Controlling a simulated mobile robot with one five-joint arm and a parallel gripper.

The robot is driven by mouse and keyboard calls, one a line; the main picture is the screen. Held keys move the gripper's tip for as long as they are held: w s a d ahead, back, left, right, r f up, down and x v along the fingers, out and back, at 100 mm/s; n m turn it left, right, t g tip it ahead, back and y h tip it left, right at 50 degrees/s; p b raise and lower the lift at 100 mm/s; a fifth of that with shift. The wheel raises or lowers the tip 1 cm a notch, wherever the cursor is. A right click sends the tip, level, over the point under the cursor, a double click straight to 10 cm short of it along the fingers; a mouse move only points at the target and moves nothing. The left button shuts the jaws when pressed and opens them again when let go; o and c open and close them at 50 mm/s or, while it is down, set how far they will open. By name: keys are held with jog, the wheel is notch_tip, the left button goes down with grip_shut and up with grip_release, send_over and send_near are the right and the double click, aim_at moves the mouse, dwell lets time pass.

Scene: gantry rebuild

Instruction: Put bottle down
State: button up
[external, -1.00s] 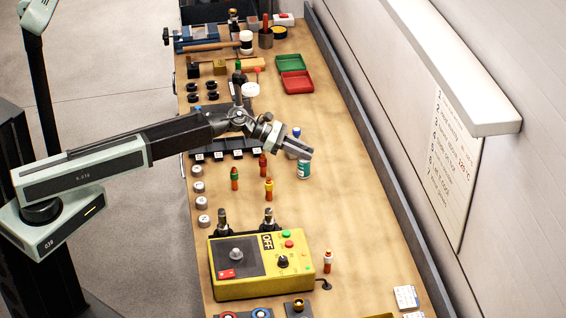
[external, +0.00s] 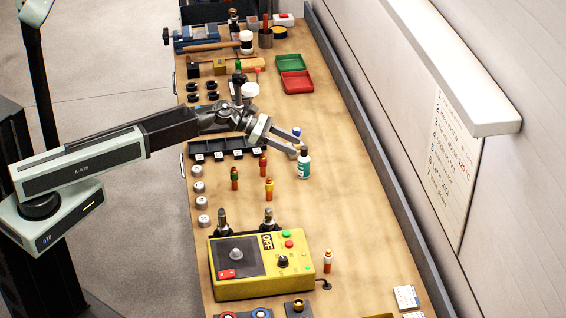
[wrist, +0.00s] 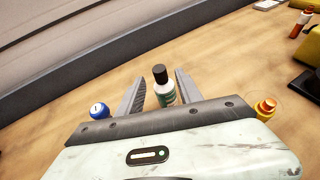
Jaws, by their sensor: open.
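The bottle (external: 303,165), white and teal with a black cap, stands upright on the wooden bench (external: 365,230). In the wrist view the bottle (wrist: 163,88) shows just beyond and between the two finger lines, its lower part hidden by my wrist housing. My gripper (external: 297,143) is open, with its fingertips beside the top of the bottle. The fingers (wrist: 160,88) stand apart on either side of it in the wrist view, with visible gaps.
A blue-capped bottle (wrist: 98,110) stands close by on the left in the wrist view. Several small coloured fuse-like pieces, such as the yellow one (external: 269,188), stand nearby. A yellow control box (external: 262,290) is in front. The bench right of the bottle is clear.

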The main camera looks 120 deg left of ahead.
jog(key=p+v, duration=0.2)
jog(key=v, duration=0.5)
jog(key=shift+w+d, duration=0.1)
jog(key=shift+w, duration=0.05)
